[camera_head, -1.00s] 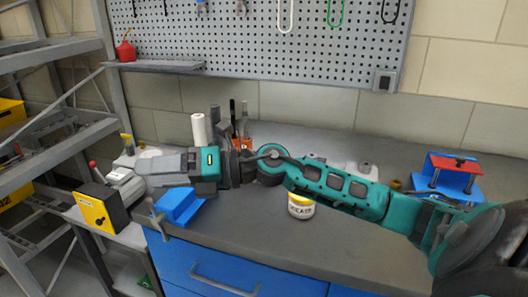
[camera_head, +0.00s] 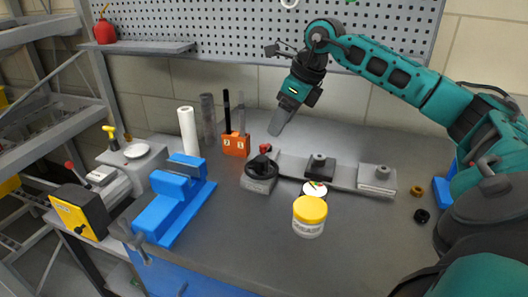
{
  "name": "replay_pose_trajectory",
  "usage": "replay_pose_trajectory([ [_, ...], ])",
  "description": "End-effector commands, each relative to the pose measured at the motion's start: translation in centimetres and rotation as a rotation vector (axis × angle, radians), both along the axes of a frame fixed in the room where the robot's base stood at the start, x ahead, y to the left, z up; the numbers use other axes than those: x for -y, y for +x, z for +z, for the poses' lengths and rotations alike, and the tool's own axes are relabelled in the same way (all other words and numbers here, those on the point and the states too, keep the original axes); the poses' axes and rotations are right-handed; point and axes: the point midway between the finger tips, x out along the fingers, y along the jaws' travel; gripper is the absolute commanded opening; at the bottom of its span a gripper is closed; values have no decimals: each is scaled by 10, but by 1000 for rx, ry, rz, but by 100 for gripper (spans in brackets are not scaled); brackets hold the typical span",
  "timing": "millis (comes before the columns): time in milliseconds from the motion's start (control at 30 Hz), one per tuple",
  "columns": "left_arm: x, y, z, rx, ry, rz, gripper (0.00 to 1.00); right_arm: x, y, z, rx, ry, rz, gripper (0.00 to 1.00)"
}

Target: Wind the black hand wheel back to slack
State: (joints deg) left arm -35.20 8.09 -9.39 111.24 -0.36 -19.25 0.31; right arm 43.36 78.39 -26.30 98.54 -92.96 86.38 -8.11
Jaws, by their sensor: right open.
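The black hand wheel (camera_head: 261,168) sits on a grey block at the left end of a low grey rail (camera_head: 342,175) on the bench. A small red knob (camera_head: 265,149) shows at its back edge. My right gripper (camera_head: 281,121) is open and empty, pointing down above the back of the bench. In the picture it is above and slightly right of the wheel, clearly apart from it. It is seen nearly side-on, so its fingers overlap. My left gripper is not in view.
Blocks with black (camera_head: 319,165) and grey tops stand along the rail. A yellow-lidded jar (camera_head: 309,214) stands in front of it. A blue vise (camera_head: 174,201), a white roll (camera_head: 188,131) and an orange holder (camera_head: 236,144) are to the left. The front middle of the bench is clear.

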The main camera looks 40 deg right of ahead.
Motion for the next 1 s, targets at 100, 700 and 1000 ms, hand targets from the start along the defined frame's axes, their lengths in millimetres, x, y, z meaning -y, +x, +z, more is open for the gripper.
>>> replay_pose_trajectory([
  [100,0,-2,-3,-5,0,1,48,-4,6,-20,-5,3,2,64],
  [700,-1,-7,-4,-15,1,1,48,-18,41,-109,0,4,2,64],
  [1000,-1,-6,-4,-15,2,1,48,-19,43,-112,1,3,2,64],
])
